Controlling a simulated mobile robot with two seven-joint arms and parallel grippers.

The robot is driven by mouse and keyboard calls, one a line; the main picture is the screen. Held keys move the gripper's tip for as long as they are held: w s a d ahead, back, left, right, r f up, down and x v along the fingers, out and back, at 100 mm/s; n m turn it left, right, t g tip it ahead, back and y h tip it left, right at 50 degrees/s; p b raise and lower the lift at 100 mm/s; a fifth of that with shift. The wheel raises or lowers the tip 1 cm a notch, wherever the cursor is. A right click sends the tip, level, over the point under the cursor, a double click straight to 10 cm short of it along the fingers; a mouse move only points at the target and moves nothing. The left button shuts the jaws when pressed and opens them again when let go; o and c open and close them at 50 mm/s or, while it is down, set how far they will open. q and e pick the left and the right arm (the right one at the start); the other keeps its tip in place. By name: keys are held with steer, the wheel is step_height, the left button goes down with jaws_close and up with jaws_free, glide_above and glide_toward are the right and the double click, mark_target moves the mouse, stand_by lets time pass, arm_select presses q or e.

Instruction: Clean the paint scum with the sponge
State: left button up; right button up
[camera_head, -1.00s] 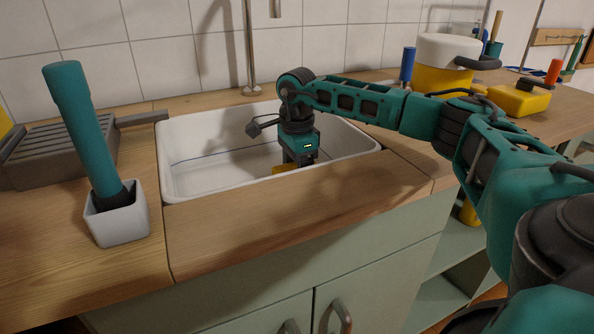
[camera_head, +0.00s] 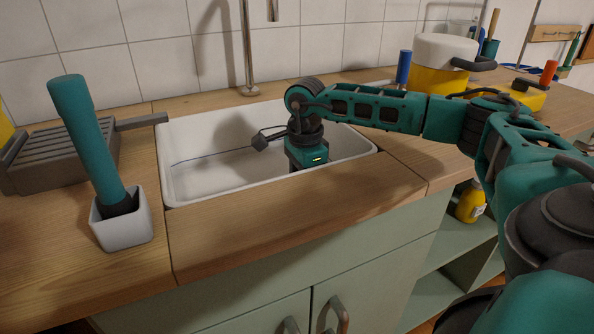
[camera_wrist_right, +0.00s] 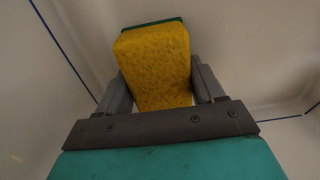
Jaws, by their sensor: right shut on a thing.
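The white sink (camera_head: 180,186) is set into the wooden counter. The paint scum (camera_head: 210,155) shows as a thin dark-blue line along the sink's inner wall. It also shows as blue lines at the left and right in the right wrist view (camera_wrist_right: 62,48). My right gripper (camera_wrist_right: 155,82) is shut on the yellow sponge (camera_wrist_right: 157,55), which has a green face at its far end. In the head view my right gripper's body (camera_head: 308,155) is down inside the sink near its right front. The fingers and sponge are hidden there by the front rim. My left gripper is not in view.
A teal-handled tool stands in a white cup (camera_head: 124,225) left of the sink, beside a grey slatted rack (camera_head: 62,155). A tap pipe (camera_head: 247,50) rises behind the sink. A yellow-and-white container (camera_head: 440,70) stands at the right back. The front counter strip is clear.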

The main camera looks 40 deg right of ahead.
steer(key=s, duration=0.1)
steer(key=s+a, duration=0.1)
steer(key=s, duration=0.1)
steer(key=shift+s, duration=0.15)
steer(key=shift+s+a+p, duration=0.1)
steer(key=shift+p, duration=0.35)
steer(key=w, duration=0.2)
steer(key=w+d, duration=0.1)
steer(key=w, duration=0.2)
steer(key=w+d, duration=0.1)
steer(key=w, duration=0.2)
steer(key=shift+d, duration=0.25)
steer(key=s+a+p, duration=0.1)
steer(key=s, duration=0.1)
steer(key=s+p, duration=0.1)
steer(key=s, duration=0.2)
steer(key=s+a+p, duration=0.1)
steer(key=s, duration=0.2)
steer(key=shift+s+a+f, duration=0.15)
steer(key=shift+a+f, duration=0.15)
steer(key=w+d, duration=0.1)
steer(key=w, duration=0.1)
steer(key=w+b, duration=0.1)
steer(key=w, duration=0.2)
steer(key=w+d, duration=0.1)
steer(key=w, duration=0.1)
steer(key=shift+w+d+r, duration=0.1)
steer(key=shift+w+d, duration=0.2)
steer(key=shift+w, duration=0.05)
steer(key=shift+r, duration=0.15)
